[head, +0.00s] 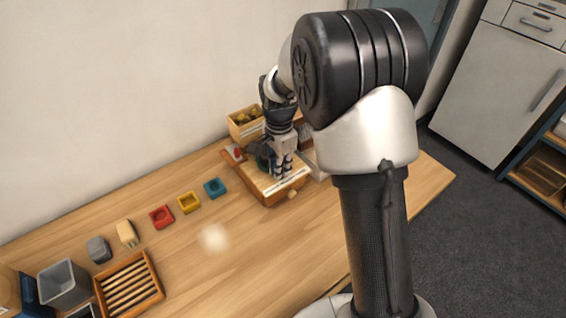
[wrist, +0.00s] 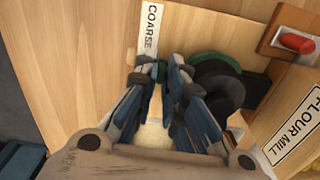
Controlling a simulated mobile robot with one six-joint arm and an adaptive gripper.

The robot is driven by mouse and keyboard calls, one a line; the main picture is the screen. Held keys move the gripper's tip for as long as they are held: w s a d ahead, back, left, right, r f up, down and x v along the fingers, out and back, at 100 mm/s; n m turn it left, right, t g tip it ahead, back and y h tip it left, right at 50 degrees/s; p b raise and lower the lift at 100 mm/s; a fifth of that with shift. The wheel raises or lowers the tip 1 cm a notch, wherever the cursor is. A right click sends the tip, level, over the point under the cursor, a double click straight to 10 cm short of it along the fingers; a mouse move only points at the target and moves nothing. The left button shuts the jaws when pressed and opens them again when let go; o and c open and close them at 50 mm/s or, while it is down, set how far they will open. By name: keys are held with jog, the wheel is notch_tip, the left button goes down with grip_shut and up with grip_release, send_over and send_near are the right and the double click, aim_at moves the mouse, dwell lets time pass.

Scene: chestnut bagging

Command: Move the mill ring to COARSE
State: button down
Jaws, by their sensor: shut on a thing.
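The flour mill (head: 262,192) is a wooden box on the bench. Its green ring (wrist: 212,58) shows in the wrist view around a dark round hub (wrist: 222,88). My gripper (wrist: 160,72) is over the mill top, its fingers shut on a green part of the ring right below the COARSE label (wrist: 151,28). The fingers hide much of the ring, and no other setting label is readable. In the head view my gripper (head: 283,172) reaches down onto the mill.
A red switch (wrist: 297,42) and a FLOUR MILL plate (wrist: 295,125) lie right of the ring. A box with yellowish contents (head: 246,122) stands behind the mill. Teal (head: 215,188), yellow (head: 188,202) and red (head: 161,217) blocks and a slotted tray (head: 128,285) lie left.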

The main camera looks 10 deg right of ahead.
jog(key=shift+a+m+p, duration=0.4)
jog(key=shift+a+m, duration=0.15)
jog(key=shift+m, duration=0.35)
jog(key=shift+a+m+p, duration=0.35)
jog(key=shift+a+m, duration=0.2)
jog(key=shift+m, duration=0.35)
jog(key=c, duration=1.9)
grip_release()
jog(key=shift+r, duration=0.1)
notch_tip(320, 180, up, 12)
